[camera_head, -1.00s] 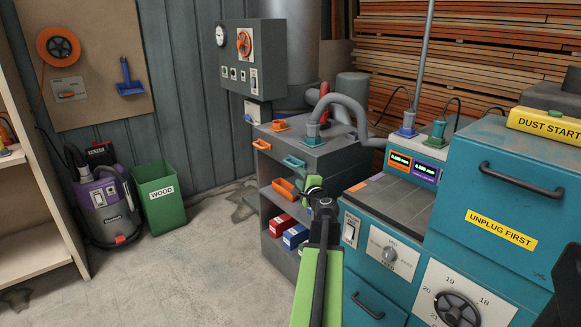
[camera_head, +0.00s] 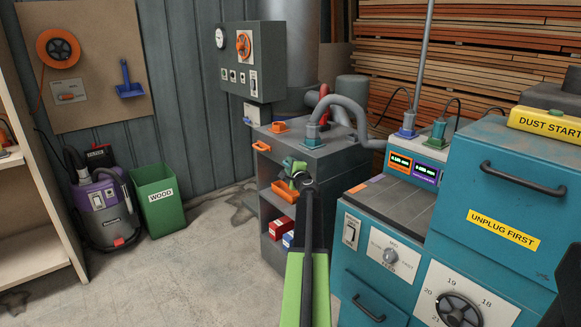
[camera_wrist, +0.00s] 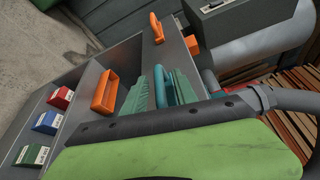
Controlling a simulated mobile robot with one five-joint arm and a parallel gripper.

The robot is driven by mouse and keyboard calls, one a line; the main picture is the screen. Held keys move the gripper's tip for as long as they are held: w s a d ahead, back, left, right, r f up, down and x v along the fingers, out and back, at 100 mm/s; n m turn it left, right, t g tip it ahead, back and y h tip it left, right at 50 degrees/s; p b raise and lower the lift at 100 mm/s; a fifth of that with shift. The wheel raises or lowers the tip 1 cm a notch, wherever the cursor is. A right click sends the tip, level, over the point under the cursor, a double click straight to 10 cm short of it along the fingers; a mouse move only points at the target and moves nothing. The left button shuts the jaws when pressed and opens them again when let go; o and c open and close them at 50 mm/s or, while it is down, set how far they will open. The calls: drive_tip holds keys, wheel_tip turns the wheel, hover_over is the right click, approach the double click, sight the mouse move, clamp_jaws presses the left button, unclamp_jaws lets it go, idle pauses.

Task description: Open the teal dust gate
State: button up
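The teal dust gate shows as a teal loop handle (camera_wrist: 166,84) on the grey cabinet's front in the wrist view. In the head view my gripper hides most of it. My gripper (camera_head: 294,169) is at the cabinet front, and its green jagged fingers also show in the wrist view (camera_wrist: 168,90). The fingers are parted, one on each side of the teal handle. I cannot tell whether they touch it. The gate shows no clear sign of having been pulled out.
An orange handle (camera_head: 262,146) sits left of the gate and an orange bin (camera_head: 284,192) below. A grey hose with a teal fitting (camera_head: 313,136) rises from the cabinet (camera_head: 325,155) top. The teal machine (camera_head: 505,165) stands close on the right.

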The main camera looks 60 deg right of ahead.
clamp_jaws()
idle(1.3)
